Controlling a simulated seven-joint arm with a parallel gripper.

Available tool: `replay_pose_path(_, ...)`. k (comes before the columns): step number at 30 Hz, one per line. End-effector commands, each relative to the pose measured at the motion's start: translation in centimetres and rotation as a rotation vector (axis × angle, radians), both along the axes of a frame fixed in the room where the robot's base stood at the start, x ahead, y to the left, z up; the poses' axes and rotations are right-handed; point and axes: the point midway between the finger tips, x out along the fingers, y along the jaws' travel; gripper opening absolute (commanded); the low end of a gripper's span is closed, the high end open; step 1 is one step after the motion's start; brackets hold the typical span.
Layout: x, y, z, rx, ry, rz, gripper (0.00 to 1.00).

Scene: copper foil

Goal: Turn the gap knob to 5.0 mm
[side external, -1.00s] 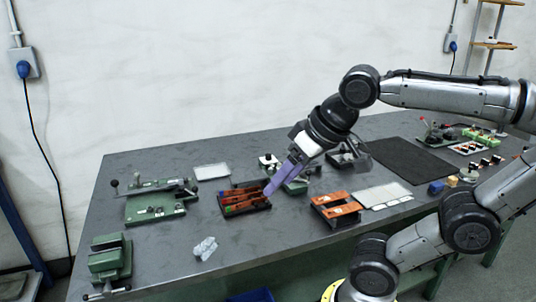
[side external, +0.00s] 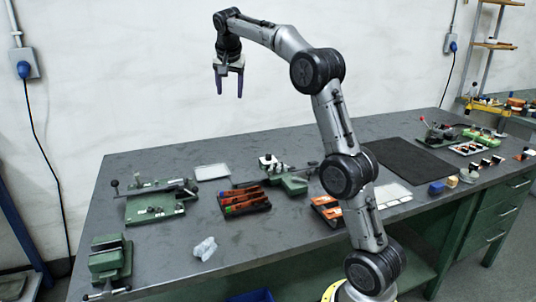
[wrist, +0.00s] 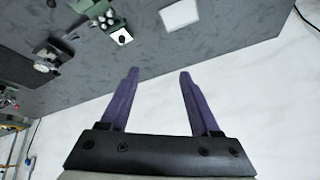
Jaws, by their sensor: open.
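My gripper (side external: 229,92) is raised high above the far side of the bench, pointing down, with its two purple fingers apart and nothing between them. The open fingers (wrist: 158,72) also show in the wrist view. A green bench device (side external: 293,184) with a white part on top stands at the middle of the bench, well below and to the right of my gripper. In the wrist view, a white plate with a dark round spot (wrist: 121,36) shows on a green device near the top edge. I cannot tell for sure which part is the gap knob, and no scale is readable.
A green device with a lever (side external: 158,202) and a green vise (side external: 110,260) stand at the left. A dark tray with orange-handled tools (side external: 243,201), a white tray (side external: 212,172), crumpled clear material (side external: 205,248) and a black mat (side external: 411,158) lie on the bench.

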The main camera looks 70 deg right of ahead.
Motion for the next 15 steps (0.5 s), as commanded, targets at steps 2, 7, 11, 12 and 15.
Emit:
replay_pose_path(2, 0.9, -3.9, -2.8, 0.007, 0.023, -0.070, 0.63)
replay_pose_path(7, 1.2, -11.1, -9.0, 0.024, 0.077, -0.175, 0.63)
replay_pose_path(11, 0.3, -15.0, -13.9, 0.050, 0.122, -0.231, 0.63)
replay_pose_path(12, -0.2, -15.9, -15.3, 0.061, 0.138, -0.245, 0.63)
replay_pose_path(15, -1.3, -17.2, -18.0, 0.085, 0.172, -0.270, 0.63)
